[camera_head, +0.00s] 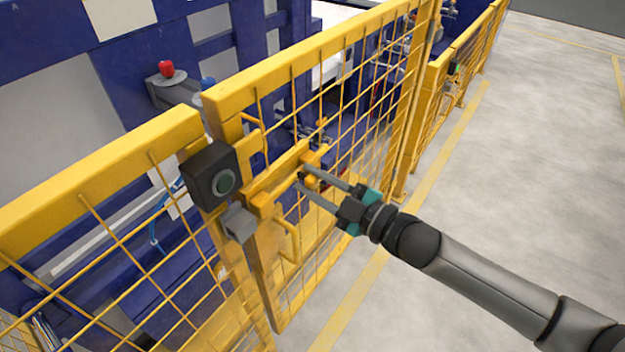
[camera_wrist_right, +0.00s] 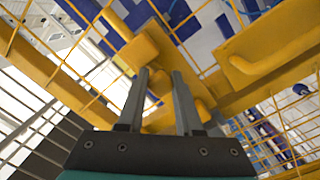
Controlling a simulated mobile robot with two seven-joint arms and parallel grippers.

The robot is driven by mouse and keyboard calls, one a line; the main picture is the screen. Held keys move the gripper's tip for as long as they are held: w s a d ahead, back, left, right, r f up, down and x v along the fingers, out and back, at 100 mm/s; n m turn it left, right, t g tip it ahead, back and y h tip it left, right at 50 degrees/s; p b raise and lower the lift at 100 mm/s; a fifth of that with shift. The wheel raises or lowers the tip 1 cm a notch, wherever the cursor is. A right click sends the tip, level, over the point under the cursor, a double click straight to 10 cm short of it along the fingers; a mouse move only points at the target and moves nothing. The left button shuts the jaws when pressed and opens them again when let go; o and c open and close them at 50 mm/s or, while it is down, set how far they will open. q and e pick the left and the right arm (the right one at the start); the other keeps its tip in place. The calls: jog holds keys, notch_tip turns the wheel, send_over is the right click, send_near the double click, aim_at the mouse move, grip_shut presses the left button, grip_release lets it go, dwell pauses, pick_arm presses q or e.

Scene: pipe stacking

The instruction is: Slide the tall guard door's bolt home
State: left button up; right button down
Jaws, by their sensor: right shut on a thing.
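The tall guard door (camera_head: 330,62) is a yellow mesh frame, standing nearly in line with the fence panel on its left. Its yellow bolt assembly (camera_head: 275,180) lies across the door's left side at mid height. A grey block (camera_head: 239,223) sits at the bolt's left end, on the fence side; I cannot tell if the bolt's tip is inside it. My right gripper (camera_head: 301,182) reaches in from the right, its fingers shut on the bolt's yellow knob. In the right wrist view the fingers (camera_wrist_right: 160,88) are close around yellow metal, partly hidden. My left gripper is not in view.
A yellow pull handle (camera_head: 290,243) sits below the bolt. Blue machinery (camera_head: 60,60) stands behind the fence. The grey floor (camera_head: 560,110) on the right is clear.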

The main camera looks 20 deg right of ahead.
jog(key=shift+r, duration=0.1)
dwell(0.3)
jog(key=s+a+p, duration=0.1)
jog(key=a, duration=0.1)
jog(key=s+a+p, duration=0.2)
jog(key=shift+s+a+r, duration=0.1)
jog(key=shift+s+a, duration=0.25)
jog(key=c, duration=0.6)
grip_release()
jog(key=shift+a, duration=0.15)
jog(key=shift+f, duration=0.2)
send_near(277, 195)
jog(key=v, duration=0.8)
